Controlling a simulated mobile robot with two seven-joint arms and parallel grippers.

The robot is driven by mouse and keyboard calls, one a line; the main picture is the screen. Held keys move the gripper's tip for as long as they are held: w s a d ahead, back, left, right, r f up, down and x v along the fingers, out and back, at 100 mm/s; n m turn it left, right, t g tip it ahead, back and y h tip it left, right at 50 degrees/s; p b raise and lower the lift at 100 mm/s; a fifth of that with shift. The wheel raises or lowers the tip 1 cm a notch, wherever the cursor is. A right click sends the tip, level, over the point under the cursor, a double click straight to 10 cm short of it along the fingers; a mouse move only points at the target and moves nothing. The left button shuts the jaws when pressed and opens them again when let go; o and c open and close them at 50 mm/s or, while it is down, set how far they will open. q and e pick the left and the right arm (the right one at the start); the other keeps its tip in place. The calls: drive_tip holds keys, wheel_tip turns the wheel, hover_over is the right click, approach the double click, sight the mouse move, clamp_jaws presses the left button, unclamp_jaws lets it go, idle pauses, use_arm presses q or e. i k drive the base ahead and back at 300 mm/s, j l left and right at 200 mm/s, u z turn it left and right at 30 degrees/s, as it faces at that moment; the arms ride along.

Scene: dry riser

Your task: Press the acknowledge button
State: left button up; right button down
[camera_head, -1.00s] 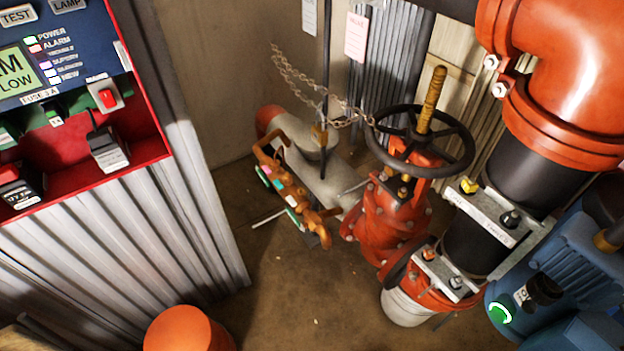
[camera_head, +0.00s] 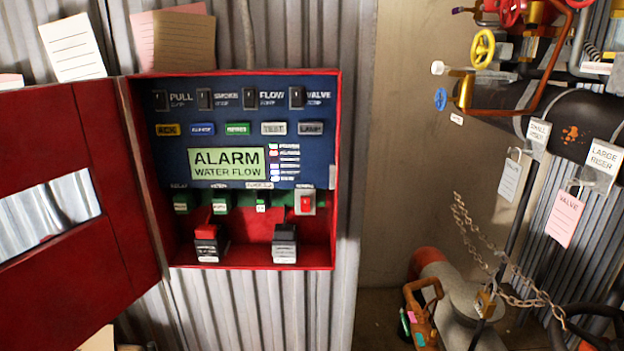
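The red alarm panel box (camera_head: 337,150) hangs open on the corrugated wall, left of centre in the head view. Its blue face has a row of coloured buttons. The yellow button at the left of that row (camera_head: 168,130) seems to read ACK. Blue, green (camera_head: 237,129), grey TEST (camera_head: 273,128) and LAMP buttons sit to its right. A green display (camera_head: 226,162) below reads ALARM WATER FLOW. Neither of my grippers shows in the view.
The panel's red door (camera_head: 75,235) is swung open to the left. Two batteries (camera_head: 284,246) stand in the box bottom. Valves, a dark pipe (camera_head: 575,120), hanging tags and a chain (camera_head: 505,275) fill the right side. The space before the panel face looks clear.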

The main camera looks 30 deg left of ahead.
sight(174, 129)
drive_tip(key=u, duration=1.35)
